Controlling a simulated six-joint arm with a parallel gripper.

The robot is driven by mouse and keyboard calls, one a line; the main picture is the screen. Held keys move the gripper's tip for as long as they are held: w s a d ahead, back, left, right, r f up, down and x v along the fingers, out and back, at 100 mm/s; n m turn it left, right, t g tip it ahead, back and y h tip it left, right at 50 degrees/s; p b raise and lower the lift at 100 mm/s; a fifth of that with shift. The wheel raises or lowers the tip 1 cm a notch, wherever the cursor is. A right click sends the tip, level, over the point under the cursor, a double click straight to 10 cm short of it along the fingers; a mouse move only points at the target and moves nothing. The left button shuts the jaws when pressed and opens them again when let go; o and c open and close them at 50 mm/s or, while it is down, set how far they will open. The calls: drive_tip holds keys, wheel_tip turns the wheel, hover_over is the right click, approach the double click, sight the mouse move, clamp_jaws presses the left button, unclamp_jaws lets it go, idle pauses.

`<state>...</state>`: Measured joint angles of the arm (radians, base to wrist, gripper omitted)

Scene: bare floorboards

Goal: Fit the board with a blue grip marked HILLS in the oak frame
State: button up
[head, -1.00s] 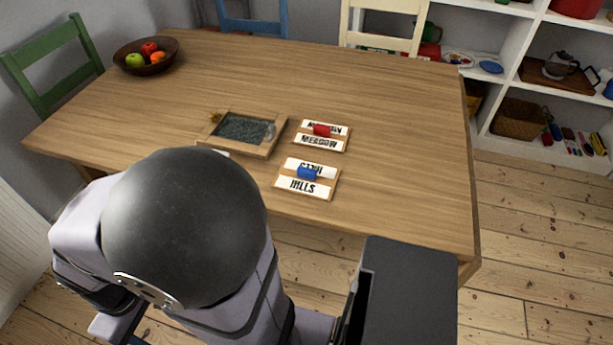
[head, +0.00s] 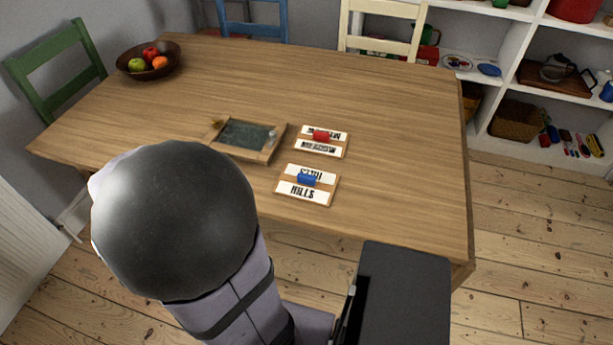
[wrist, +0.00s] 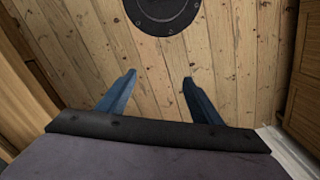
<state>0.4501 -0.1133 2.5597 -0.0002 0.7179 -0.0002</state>
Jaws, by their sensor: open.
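The board with a blue grip (head: 308,194) lies flat on the table, its HILLS label facing the near edge. Its blue grip (head: 308,180) stands up in the middle. The oak frame (head: 263,155) lies to its upper left, with a dark slate-like inside and a small pale thing at its right end. A board with a red grip (head: 321,149) lies behind the blue-grip board. My gripper (wrist: 158,88) shows in the wrist view, its two blue fingers apart and empty above the floorboards. It is away from the boards and the frame; no task object shows in the wrist view.
The wooden table (head: 400,150) is clear to the right of the boards. A fruit bowl (head: 148,66) stands at the far left. Green (head: 50,65), blue (head: 253,27) and cream (head: 384,38) chairs stand around it. White shelves (head: 535,90) are at the right.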

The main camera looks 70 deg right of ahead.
drive_tip(key=s+d+r+m+p, duration=0.35)
drive_tip(key=s+d+m, duration=0.3)
drive_tip(key=d, duration=0.35)
drive_tip(key=m+h+p, duration=0.2)
drive_tip(key=m+h, duration=0.3)
drive_tip(key=m, duration=0.2)
approach(307, 176)
drive_tip(key=shift+y, duration=0.3)
drive_tip(key=shift+d+x, duration=0.1)
drive_tip(key=shift+x, duration=2)
drive_tip(key=shift+d+x, duration=0.15)
drive_tip(key=shift+x, duration=2)
drive_tip(key=shift+w+a+r, duration=0.1)
drive_tip(key=c, duration=1.2)
drive_tip(key=shift+r, duration=0.1)
